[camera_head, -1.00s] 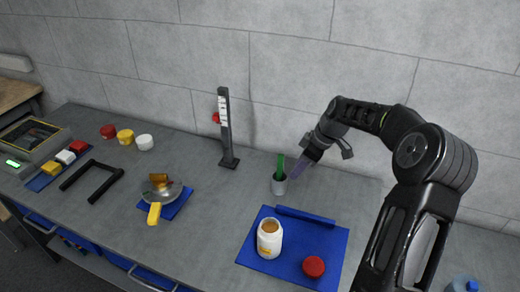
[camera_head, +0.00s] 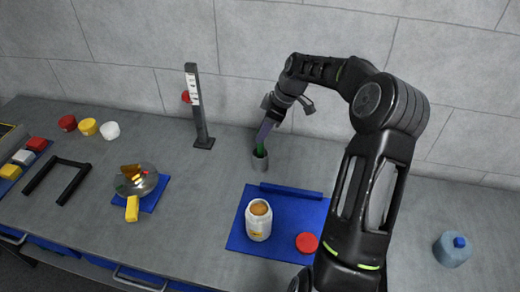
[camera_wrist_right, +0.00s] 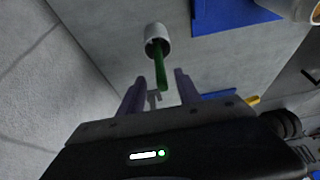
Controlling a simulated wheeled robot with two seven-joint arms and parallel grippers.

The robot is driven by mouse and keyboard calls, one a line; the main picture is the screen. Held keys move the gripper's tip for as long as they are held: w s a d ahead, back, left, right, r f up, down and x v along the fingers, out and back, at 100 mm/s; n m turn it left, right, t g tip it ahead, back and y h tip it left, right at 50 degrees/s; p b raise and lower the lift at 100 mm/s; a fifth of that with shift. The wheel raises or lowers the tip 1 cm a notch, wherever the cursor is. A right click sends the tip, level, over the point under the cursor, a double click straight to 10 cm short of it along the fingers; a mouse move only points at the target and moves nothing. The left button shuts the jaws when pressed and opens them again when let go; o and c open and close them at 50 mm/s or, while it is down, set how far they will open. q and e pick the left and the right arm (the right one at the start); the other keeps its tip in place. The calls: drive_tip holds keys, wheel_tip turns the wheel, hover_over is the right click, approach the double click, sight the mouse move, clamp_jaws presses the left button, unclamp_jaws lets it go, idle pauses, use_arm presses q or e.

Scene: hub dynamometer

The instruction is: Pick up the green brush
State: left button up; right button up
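The green brush (camera_head: 260,149) stands in a small grey cup (camera_head: 260,161) on the bench, near the wall. The wrist view shows its green handle (camera_wrist_right: 160,66) rising from the cup (camera_wrist_right: 157,38). My right gripper (camera_head: 262,138) is above the cup, pointing down, and partly covers the brush in the head view. In the wrist view its two purple fingers (camera_wrist_right: 160,84) are apart, with the end of the handle between or just before them; I cannot tell contact. The brush's lower end is hidden in the cup. My left gripper is not in view.
A blue mat (camera_head: 240,238) holds a white jar (camera_head: 258,220) and a red lid (camera_head: 306,243), in front of the cup. A dark upright post (camera_head: 196,108) stands left of it. A glass bowl (camera_head: 137,180) sits further left, a blue jug (camera_head: 452,250) at right.

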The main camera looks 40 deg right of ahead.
drive_tip(key=shift+f, duration=0.1)
drive_tip(key=shift+f, duration=0.1)
drive_tip(key=b, duration=0.2)
hover_over(258, 156)
drive_tip(key=f, duration=0.4)
drive_tip(key=shift+w+d, duration=0.25)
drive_tip(key=shift+w, duration=0.05)
drive_tip(key=shift+w+a+f, duration=0.1)
drive_tip(key=shift+w+f, duration=0.1)
drive_tip(key=shift+f, duration=0.15)
drive_tip(key=shift+c, duration=0.2)
clamp_jaws()
